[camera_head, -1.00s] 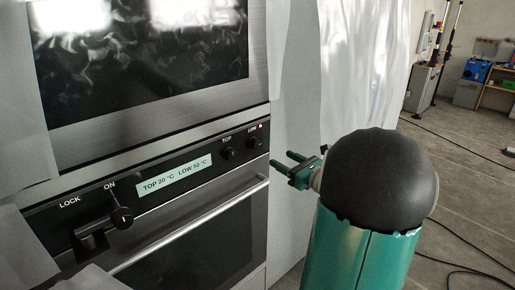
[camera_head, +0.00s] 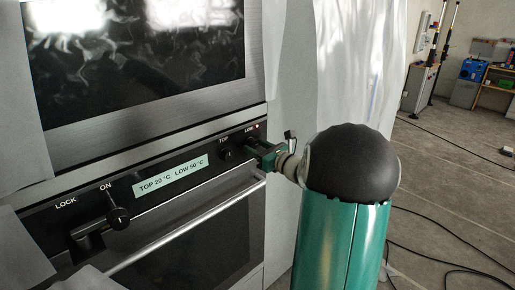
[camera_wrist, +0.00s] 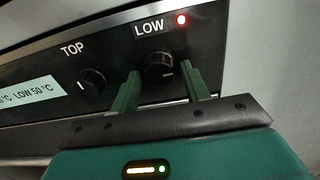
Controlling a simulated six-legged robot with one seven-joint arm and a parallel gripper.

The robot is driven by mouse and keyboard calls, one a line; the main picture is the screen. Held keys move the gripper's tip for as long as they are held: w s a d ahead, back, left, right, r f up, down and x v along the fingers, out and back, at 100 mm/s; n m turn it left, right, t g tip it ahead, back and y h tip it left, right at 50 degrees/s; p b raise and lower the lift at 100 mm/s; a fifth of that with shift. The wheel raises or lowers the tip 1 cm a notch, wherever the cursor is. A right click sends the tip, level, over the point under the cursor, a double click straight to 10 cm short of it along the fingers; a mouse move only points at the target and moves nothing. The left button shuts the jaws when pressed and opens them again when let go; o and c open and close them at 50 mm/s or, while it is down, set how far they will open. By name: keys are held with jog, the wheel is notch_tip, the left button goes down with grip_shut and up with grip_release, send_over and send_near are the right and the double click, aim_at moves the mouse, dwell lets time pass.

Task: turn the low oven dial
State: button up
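The low oven dial (camera_wrist: 159,67) is a black knob under the LOW label, with a white mark on its face. A red light glows to its upper right. In the wrist view my gripper (camera_wrist: 162,85) is open, with one green finger on each side of the dial. I cannot tell whether the fingers touch it. In the head view my gripper (camera_head: 258,149) is at the right end of the oven panel and hides the low dial. The display (camera_head: 171,177) reads TOP 20 °C and LOW 50 °C.
The top dial (camera_wrist: 91,82) sits close to the left of my gripper. The oven door handle (camera_head: 190,222) runs just below the panel. A lever switch (camera_head: 118,213) marked LOCK and ON is at the far left. A pale wall stands right of the oven.

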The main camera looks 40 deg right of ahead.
jog(key=c, duration=0.7)
jog(key=shift+n, duration=0.3)
jog(key=n, duration=0.3)
jog(key=shift+n, duration=0.3)
jog(key=n, duration=1.3)
jog(key=shift+d+n, duration=0.1)
jog(key=shift+n, duration=0.2)
